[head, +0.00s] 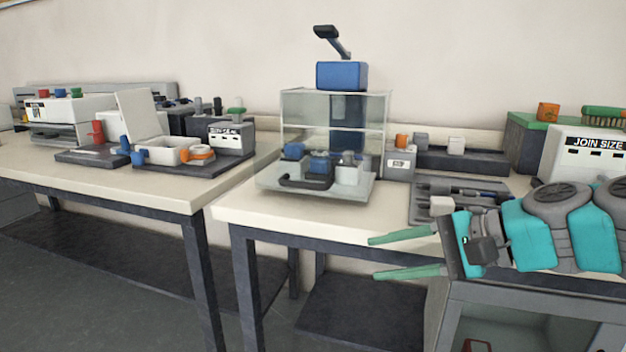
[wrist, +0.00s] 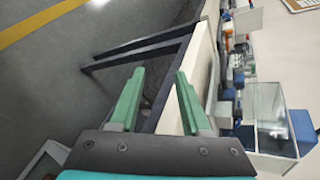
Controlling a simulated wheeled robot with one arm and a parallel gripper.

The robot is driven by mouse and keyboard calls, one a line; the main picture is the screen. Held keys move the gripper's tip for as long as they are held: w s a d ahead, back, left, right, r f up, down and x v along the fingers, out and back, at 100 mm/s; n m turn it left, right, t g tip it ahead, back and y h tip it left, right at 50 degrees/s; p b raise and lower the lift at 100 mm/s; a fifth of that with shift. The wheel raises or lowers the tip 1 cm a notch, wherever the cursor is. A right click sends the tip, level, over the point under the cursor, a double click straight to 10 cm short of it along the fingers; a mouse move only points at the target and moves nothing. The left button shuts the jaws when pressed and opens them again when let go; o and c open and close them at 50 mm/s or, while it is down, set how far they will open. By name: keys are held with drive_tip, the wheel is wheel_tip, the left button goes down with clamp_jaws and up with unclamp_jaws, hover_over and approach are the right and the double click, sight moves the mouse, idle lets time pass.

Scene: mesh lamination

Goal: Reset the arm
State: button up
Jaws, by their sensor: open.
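My gripper (head: 406,254) comes in from the right in the head view, with its two green fingers pointing left and spread apart. It is open, and nothing is between the fingers. It is near the front edge of the right table (head: 240,207). In the wrist view my gripper (wrist: 155,105) shows both green fingers apart, with the table edge and floor beyond them.
A clear-walled press with a blue top (head: 341,75) stands on the right table. A dark tool tray (head: 425,213) lies close behind my gripper. A white "JOIN SIZE" box (head: 590,155) stands at right. A left table (head: 150,187) holds more devices. Floor between tables is clear.

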drive_tip(key=s+a+f+n+g+h+p, duration=0.1)
drive_tip(key=s+a+f+n+g+h, duration=0.35)
drive_tip(key=s+f, duration=0.6)
drive_tip(key=s+d+f+n+g+h+p, duration=0.1)
drive_tip(key=s+d+f+n+g+h, duration=0.2)
drive_tip(key=s+d+f+n+h, duration=0.3)
drive_tip(key=s+d+f+h, duration=0.1)
drive_tip(key=s+d+f, duration=0.1)
drive_tip(key=s+f, duration=0.3)
drive_tip(key=shift+d, duration=0.3)
drive_tip(key=shift+s, duration=0.1)
